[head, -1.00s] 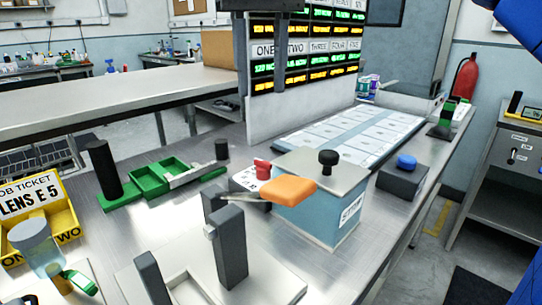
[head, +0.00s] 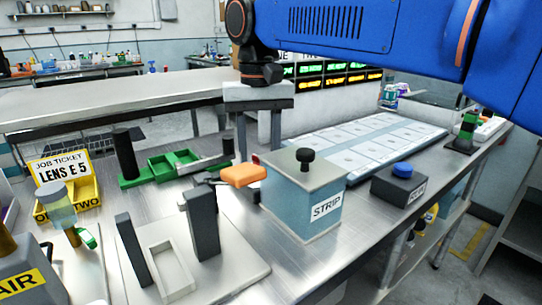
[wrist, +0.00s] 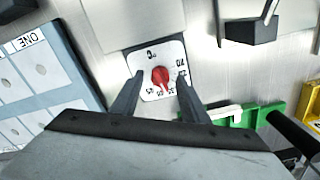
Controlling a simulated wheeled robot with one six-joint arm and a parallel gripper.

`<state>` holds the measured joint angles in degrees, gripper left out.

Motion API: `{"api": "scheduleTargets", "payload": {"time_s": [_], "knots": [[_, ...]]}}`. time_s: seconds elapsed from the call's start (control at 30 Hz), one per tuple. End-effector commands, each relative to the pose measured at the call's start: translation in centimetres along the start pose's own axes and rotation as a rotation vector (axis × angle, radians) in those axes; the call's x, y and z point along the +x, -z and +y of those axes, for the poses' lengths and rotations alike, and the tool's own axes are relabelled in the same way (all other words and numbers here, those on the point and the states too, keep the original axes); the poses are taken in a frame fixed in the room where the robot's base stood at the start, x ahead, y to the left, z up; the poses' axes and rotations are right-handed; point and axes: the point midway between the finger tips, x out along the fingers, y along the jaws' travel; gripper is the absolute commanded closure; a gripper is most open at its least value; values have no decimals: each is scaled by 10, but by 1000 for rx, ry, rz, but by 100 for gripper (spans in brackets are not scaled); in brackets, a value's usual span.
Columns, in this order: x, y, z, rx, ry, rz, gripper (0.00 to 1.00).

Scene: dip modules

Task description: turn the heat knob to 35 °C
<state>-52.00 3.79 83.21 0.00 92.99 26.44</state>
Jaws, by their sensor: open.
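The red heat knob (wrist: 160,78) sits on a white dial plate (wrist: 149,60) with black numbers around it. In the wrist view its narrow end points down towards the lower numbers, too small to read surely. In the head view only a sliver of the knob (head: 256,159) shows behind the orange handle. My gripper (wrist: 156,84) is open, with one finger on each side of the dial plate and the knob between them, apart from both. In the head view my gripper (head: 258,140) points down above the knob, its fingers partly in front of the display board.
An orange handle (head: 243,175) and a blue STRIP box (head: 300,205) stand close in front of the knob. Green trays (head: 172,163) lie to the left. A blue-button box (head: 400,184) stands right, and grey uprights (head: 203,222) stand in front.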

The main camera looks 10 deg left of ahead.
Motion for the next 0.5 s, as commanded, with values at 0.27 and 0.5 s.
{"api": "scheduleTargets", "payload": {"time_s": [0.27, 0.5], "knots": [[5, 1, -3, -1, 0, 0, 59], [5, 1, -3, -1, 0, 0, 92]]}}
